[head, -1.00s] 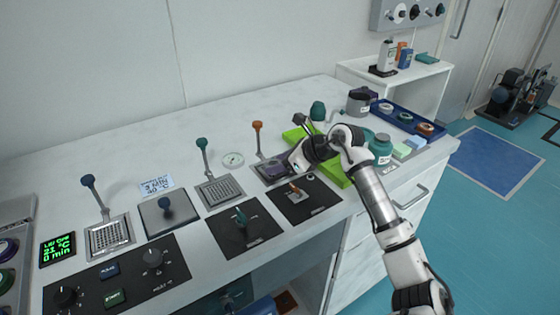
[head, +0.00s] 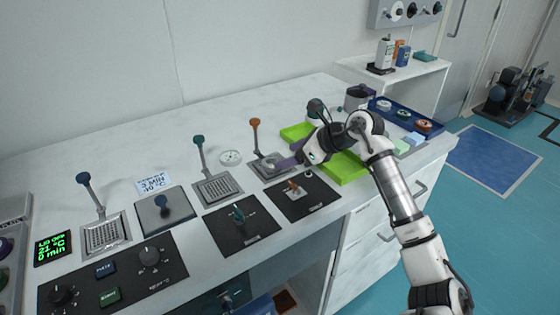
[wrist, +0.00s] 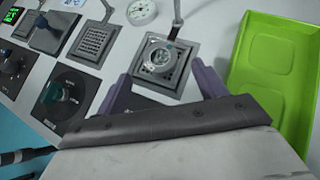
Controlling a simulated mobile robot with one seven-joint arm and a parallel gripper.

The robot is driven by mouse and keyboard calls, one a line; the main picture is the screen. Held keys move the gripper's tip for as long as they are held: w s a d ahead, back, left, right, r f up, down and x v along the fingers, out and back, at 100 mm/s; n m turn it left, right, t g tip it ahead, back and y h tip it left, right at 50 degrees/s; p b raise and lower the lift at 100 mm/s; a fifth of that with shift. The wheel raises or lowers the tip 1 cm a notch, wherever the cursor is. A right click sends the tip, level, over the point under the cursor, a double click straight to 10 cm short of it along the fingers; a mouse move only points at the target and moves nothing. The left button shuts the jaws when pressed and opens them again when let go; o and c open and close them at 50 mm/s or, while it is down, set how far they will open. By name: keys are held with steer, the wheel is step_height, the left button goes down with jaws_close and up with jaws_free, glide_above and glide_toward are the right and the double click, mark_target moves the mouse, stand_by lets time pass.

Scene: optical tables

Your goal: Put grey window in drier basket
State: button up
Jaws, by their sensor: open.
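The grey window (wrist: 160,57) is a round, grey-rimmed disc lying in the square mesh basket (wrist: 141,72) with the orange handle. In the head view that basket (head: 287,173) stands on the bench left of the green tray. My gripper (wrist: 160,76) has its two purple fingers spread apart with nothing between them, just short of the basket in the wrist view. In the head view my gripper (head: 285,160) is above the basket's right side and partly covers it. No label shows which basket is the drier one.
Two empty mesh baskets, one with a green handle (head: 199,142) and one with a blue handle (head: 84,180), stand to the left. The lime green tray (head: 345,172) is right of my gripper. Black knob panels (head: 243,232) line the front. A blue tray (head: 405,117) holds several round pieces.

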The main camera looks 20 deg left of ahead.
steer(key=b+v, duration=0.1)
steer(key=v, duration=0.5)
steer(key=shift+d+r, duration=0.3)
